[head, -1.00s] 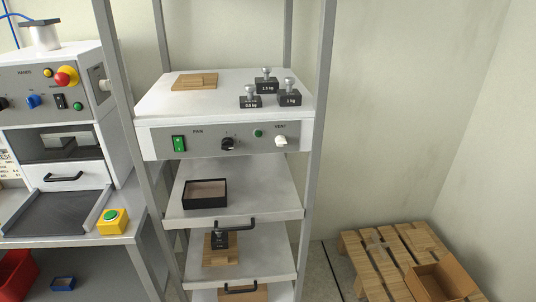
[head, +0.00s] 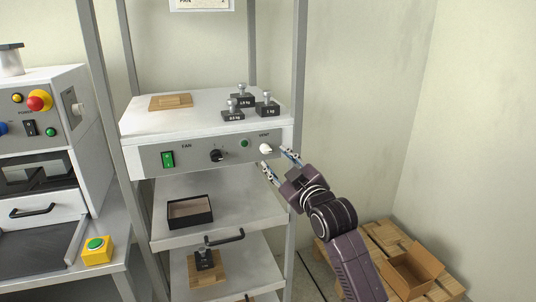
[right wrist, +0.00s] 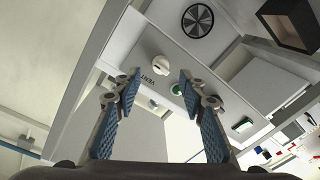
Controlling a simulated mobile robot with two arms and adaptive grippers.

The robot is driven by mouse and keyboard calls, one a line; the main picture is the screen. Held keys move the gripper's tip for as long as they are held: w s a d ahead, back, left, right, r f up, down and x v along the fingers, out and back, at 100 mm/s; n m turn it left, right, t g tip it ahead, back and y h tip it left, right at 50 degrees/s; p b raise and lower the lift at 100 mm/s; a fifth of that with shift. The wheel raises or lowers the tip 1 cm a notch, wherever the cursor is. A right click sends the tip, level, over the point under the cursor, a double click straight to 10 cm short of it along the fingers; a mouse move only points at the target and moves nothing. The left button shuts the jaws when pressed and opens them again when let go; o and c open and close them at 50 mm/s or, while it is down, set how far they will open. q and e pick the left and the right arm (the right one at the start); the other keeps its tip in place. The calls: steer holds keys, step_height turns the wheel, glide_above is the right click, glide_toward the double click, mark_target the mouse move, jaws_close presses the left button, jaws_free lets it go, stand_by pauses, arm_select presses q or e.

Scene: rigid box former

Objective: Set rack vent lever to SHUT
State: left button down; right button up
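The white vent lever (head: 266,149) sits at the right end of the rack's grey control panel (head: 199,153), under the VENT label. In the right wrist view the white lever (right wrist: 158,68) lies ahead, between and beyond the fingertips. Its setting marks are too small to read. My right gripper (head: 280,164) is open and empty, just to the right of the lever and in front of the panel. In the right wrist view its two blue-padded fingers (right wrist: 158,80) stand apart. I cannot see contact with the lever. My left gripper is not in view.
The panel also has a green switch (head: 168,159), a black fan knob (head: 216,155) and a green button (head: 244,143). Weights (head: 240,103) stand on the white top. A rack post (head: 297,100) rises close to my right arm. A pallet (head: 385,240) lies at lower right.

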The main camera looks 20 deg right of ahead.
mark_target(268, 152)
steer(key=w, duration=0.3)
steer(key=shift+w+a+r, duration=0.1)
steer(key=shift+w+a, duration=0.2)
steer(key=shift+w, duration=0.1)
steer(key=shift+w+p, duration=0.35)
steer(key=shift+w, duration=0.45)
jaws_close()
